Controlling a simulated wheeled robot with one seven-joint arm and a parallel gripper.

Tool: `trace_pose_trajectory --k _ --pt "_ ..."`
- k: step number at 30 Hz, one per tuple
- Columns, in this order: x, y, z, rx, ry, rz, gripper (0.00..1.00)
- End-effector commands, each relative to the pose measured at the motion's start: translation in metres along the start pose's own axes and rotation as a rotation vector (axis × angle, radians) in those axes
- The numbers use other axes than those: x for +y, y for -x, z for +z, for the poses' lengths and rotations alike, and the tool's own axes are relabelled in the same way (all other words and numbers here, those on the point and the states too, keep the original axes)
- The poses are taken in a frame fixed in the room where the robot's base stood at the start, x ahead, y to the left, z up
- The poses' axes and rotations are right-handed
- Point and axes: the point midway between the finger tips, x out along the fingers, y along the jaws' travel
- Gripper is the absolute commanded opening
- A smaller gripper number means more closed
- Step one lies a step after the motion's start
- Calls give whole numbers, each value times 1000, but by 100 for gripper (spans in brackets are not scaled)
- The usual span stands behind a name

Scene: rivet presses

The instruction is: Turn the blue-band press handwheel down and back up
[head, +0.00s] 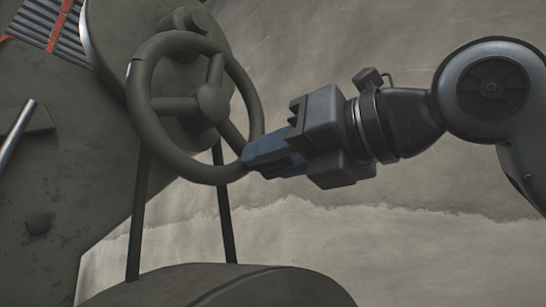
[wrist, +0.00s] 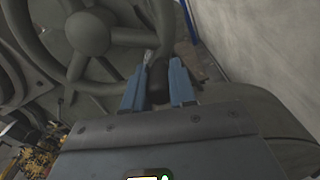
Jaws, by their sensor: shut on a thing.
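The handwheel (head: 143,92) is a dark olive-grey ring with spokes and a round hub, mounted on the press body (head: 60,190) at the left of the head view. In the wrist view the handwheel's hub (wrist: 88,33) shows at the upper left. My gripper (head: 252,158) comes from the right and is shut on the lower right part of the rim. In the wrist view its two blue fingers stand on either side of the rim. No blue band shows on this press in either view.
A rounded dark housing (head: 230,288) lies below the wheel, with two thin dark rods rising from it. A plain grey wall (head: 400,240) stands behind. Yellow items (wrist: 35,160) show at the lower left of the wrist view.

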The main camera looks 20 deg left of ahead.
Motion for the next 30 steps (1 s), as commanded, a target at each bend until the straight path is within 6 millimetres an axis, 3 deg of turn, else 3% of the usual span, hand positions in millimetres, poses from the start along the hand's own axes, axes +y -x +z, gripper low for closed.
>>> trace_pose_trajectory --k 2,3,10,20,30 --pt "-3 0 1 -2 -3 -5 0" --pt "-3 0 1 -2 -3 -5 27" --pt "-2 0 1 -2 -2 -3 49" --pt "-1 5 1 -2 -1 -2 51" --pt "-2 56 2 -3 -1 -5 51"
